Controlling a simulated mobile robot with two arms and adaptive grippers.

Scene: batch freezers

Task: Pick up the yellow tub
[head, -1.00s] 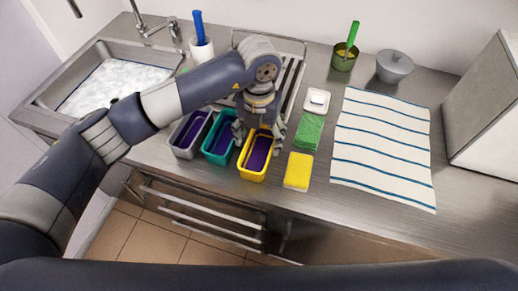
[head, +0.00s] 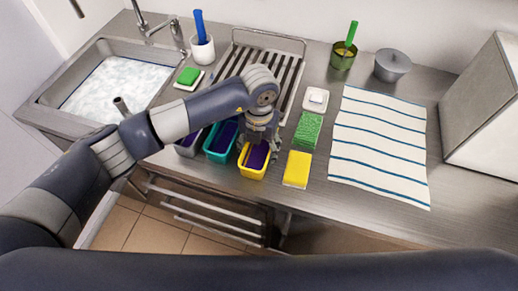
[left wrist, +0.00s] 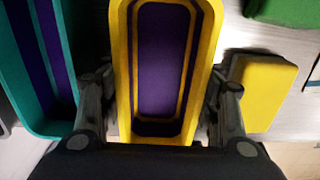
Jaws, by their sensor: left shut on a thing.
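The yellow tub (head: 253,171) with purple contents stands on the steel counter near its front edge, right of the teal tub. In the left wrist view the yellow tub (left wrist: 125,65) lies between the two fingers. My left gripper (head: 262,140) is shut on it from above, one finger at each long side. The left gripper also shows in the left wrist view (left wrist: 160,105). In the head view the arm hides the tub's far part. I cannot tell whether the tub is off the counter. My right gripper is not in view.
The teal tub (head: 219,151) is close on the left, with a grey tub (head: 187,151) beyond it, partly hidden. A yellow sponge (head: 297,169) and a green sponge (head: 308,130) lie close on the right. A striped towel (head: 378,150) lies farther right. A sink (head: 100,85) is at left.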

